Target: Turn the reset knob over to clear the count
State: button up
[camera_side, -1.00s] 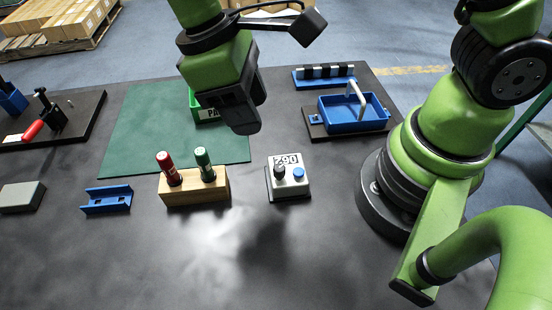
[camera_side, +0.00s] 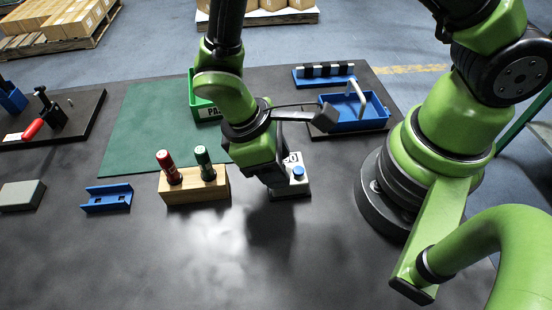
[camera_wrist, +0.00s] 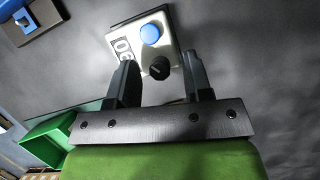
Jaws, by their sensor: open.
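The counter box (camera_side: 302,172) is light grey with a number display, a blue button (camera_side: 298,172) and a black reset knob. In the wrist view the box (camera_wrist: 133,40) shows the black knob (camera_wrist: 159,68) at its near end, with the blue button (camera_wrist: 150,34) beyond it. My gripper (camera_wrist: 156,75) is open, with one finger on each side of the knob and a gap left around it. In the side view my gripper (camera_side: 272,180) is low over the box's left part and hides the knob. Contact with the knob cannot be told.
A wooden block (camera_side: 195,190) with a red and a green marker stands close to the left of my gripper. A blue tray (camera_side: 352,118) with a white handle lies behind the box. The table in front of the box is clear.

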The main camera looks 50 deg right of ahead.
grip_shut()
jog(key=shift+m, duration=0.4)
jog(key=m+y, duration=0.1)
jog(key=m, duration=0.1)
jog(key=m+y, duration=0.1)
jog(key=m, duration=0.1)
jog(key=shift+w+d+m+g, duration=0.1)
jog(key=shift+d+m+g, duration=0.05)
jog(key=shift+m+g, duration=0.15)
jog(key=m+y, duration=0.1)
jog(key=m, duration=0.4)
jog(key=shift+d+y, duration=0.1)
jog(key=shift+y, duration=0.3)
grip_release()
